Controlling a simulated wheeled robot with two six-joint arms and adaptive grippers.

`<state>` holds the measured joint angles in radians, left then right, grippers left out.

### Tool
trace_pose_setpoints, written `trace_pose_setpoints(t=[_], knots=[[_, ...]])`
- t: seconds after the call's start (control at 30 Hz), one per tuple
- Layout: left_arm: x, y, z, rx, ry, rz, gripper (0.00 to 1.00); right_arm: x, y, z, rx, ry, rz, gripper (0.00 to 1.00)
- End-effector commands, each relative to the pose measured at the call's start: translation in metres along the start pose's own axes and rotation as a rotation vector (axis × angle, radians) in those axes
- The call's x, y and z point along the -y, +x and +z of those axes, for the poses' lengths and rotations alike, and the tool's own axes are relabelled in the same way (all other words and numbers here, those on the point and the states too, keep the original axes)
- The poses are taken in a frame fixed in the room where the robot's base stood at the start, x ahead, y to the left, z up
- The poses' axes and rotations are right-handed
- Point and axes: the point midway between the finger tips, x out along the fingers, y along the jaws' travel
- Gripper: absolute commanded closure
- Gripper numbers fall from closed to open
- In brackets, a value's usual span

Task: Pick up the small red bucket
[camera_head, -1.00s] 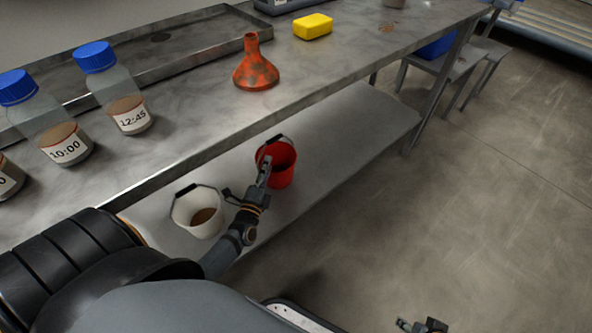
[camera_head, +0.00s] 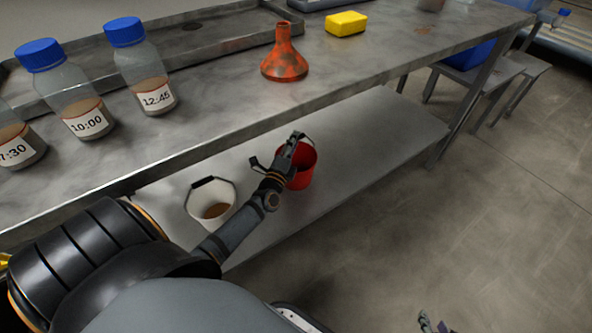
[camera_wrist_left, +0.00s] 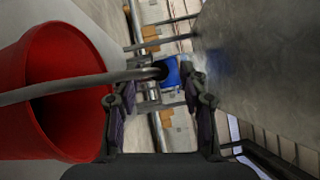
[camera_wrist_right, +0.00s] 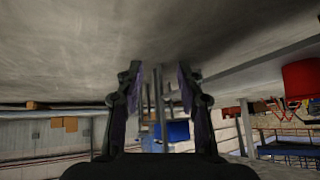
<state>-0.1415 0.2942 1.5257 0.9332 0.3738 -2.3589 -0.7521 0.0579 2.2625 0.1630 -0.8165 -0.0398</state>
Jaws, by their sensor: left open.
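The small red bucket (camera_head: 306,177) stands on the lower shelf of the bench, beside a white bucket. My left gripper (camera_head: 292,150) is at its near left rim and hides part of it. In the left wrist view, the red bucket (camera_wrist_left: 62,125) is at the left, and its raised handle (camera_wrist_left: 90,84) reaches across between the open fingers of my left gripper (camera_wrist_left: 160,100). The fingers are not closed on it. My right gripper (camera_wrist_right: 158,80) is open and empty in its wrist view; only its tip shows at the bottom of the head view.
The white bucket (camera_head: 213,211) with brown contents stands left of the red one. The bench top (camera_head: 225,108) overhangs the lower shelf (camera_head: 385,125). On top are labelled bottles (camera_head: 148,75), an orange funnel (camera_head: 285,62) and a yellow block (camera_head: 346,23).

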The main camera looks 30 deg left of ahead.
Motion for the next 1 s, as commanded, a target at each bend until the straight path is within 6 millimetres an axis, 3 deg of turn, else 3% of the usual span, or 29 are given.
trace_pose_setpoints(t=[0.2,0.3,0.43,0.67,1.0], knots=[[-0.002,0.011,0.0,0.001,-0.001,0.001,0.57,-0.003,-0.002,-0.056,-0.205,-0.017,0.014,0.63],[-0.002,0.015,0.0,0.0,0.0,0.002,0.57,-0.003,-0.005,-0.074,-0.275,-0.023,0.018,0.63],[-0.001,0.018,0.0,0.0,0.0,0.001,0.57,-0.004,-0.009,-0.088,-0.325,-0.027,0.02,0.63],[-0.001,0.018,0.0,0.0,0.0,0.002,0.57,-0.004,-0.01,-0.09,-0.333,-0.028,0.021,0.63],[-0.001,0.018,0.0,0.0,0.0,0.002,1.0,-0.004,-0.009,-0.089,-0.331,-0.028,0.021,0.63]])
